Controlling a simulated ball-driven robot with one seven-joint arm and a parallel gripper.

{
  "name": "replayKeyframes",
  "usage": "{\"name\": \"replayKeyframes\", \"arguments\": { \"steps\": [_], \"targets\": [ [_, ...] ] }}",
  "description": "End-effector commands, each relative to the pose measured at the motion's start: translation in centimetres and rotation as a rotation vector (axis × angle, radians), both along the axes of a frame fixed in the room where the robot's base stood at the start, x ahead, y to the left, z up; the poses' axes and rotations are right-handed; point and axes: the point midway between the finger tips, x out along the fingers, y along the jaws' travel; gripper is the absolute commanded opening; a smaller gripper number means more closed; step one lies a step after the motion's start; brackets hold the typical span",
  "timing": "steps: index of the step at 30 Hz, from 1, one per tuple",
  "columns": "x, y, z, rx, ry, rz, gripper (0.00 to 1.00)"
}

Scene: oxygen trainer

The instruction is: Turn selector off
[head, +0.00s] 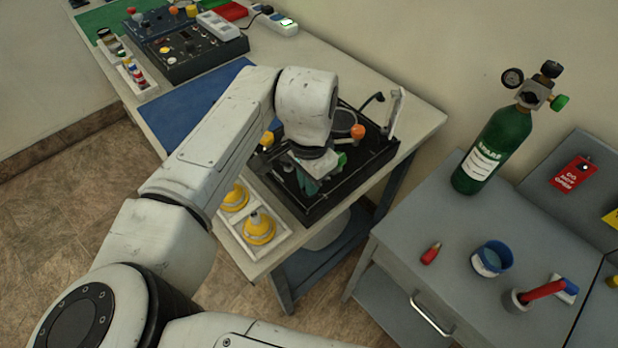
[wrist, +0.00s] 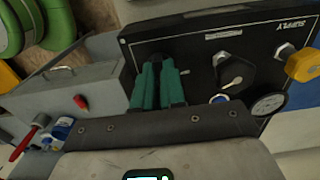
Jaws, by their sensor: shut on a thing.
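The black oxygen trainer panel (head: 372,168) lies on the bench in the head view, partly covered by my arm. In the wrist view the panel (wrist: 200,50) has a SUPPLY label, a dark round knob (wrist: 235,73) with a pale pointer, a yellow-orange knob (wrist: 303,65) and a gauge (wrist: 268,104). My gripper (wrist: 158,82) has green fingers close together over the panel, left of the pointer knob. It is shut on what seems to be the selector, which the fingers hide. In the head view my gripper (head: 308,185) is low over the panel, partly hidden by the wrist.
A white tray (head: 278,240) with yellow masks sits at the bench's front edge. A grey cabinet (head: 420,235) stands right across a gap, with a green cylinder (head: 493,145) on it. A blue mat (head: 185,110) and another control panel (head: 190,60) lie further back.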

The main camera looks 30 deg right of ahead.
Motion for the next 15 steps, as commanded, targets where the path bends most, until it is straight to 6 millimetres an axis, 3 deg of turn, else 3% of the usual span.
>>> {"name": "replayKeyframes", "arguments": {
  "steps": [15],
  "targets": [
    [-0.06,-0.06,0.18,-0.003,0.003,0.064,0.0]
  ]
}}
